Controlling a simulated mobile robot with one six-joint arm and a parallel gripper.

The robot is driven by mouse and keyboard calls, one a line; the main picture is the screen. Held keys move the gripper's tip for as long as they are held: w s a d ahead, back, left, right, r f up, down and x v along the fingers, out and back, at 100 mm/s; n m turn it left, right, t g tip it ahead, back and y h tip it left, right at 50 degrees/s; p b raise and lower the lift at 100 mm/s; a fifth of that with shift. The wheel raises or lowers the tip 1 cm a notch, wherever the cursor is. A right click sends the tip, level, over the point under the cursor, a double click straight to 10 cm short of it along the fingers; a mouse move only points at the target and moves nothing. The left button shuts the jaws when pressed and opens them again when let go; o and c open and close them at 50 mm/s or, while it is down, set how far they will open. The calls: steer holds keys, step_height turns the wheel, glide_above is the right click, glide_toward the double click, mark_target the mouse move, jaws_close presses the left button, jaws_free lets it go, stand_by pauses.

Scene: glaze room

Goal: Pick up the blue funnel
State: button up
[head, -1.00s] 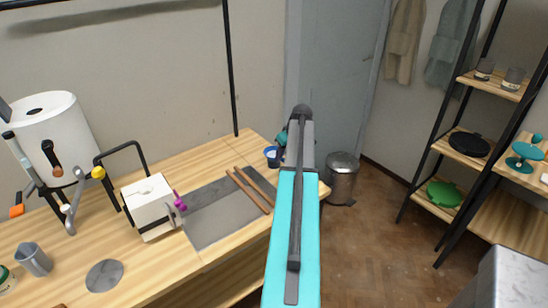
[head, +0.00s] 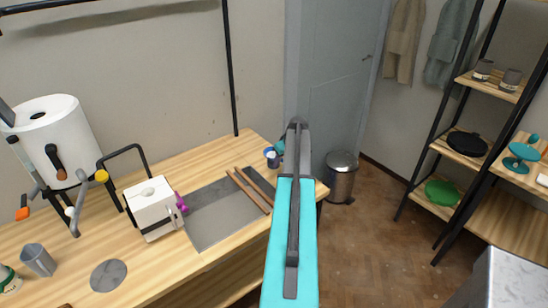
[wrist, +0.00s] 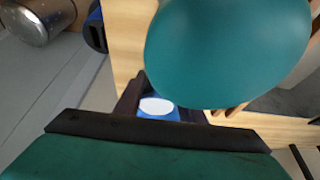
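The blue funnel (head: 268,151) is at the far right end of the wooden table in the head view, partly hidden by a dark part. In the wrist view the funnel (wrist: 172,114) shows as a patch of blue around a pale oval. My gripper (wrist: 160,106) has a dark finger on each side of it, very near its edges. Whether the fingers touch or grip it is not clear. In the head view my arm hides most of the gripper.
A rounded teal object (wrist: 228,48) stands close to the wrist camera; it also shows beside my arm in the head view (head: 281,145). A grey slab (head: 215,215) with two wooden sticks lies to the left. A metal bin (head: 342,178) stands beyond the table end.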

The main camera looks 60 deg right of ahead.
stand_by(0.3)
jaws_close()
steer(key=shift+r, duration=0.2)
steer(key=shift+r+b, duration=1.65)
steer(key=shift+r, duration=3.2)
steer(key=shift+r, duration=0.1)
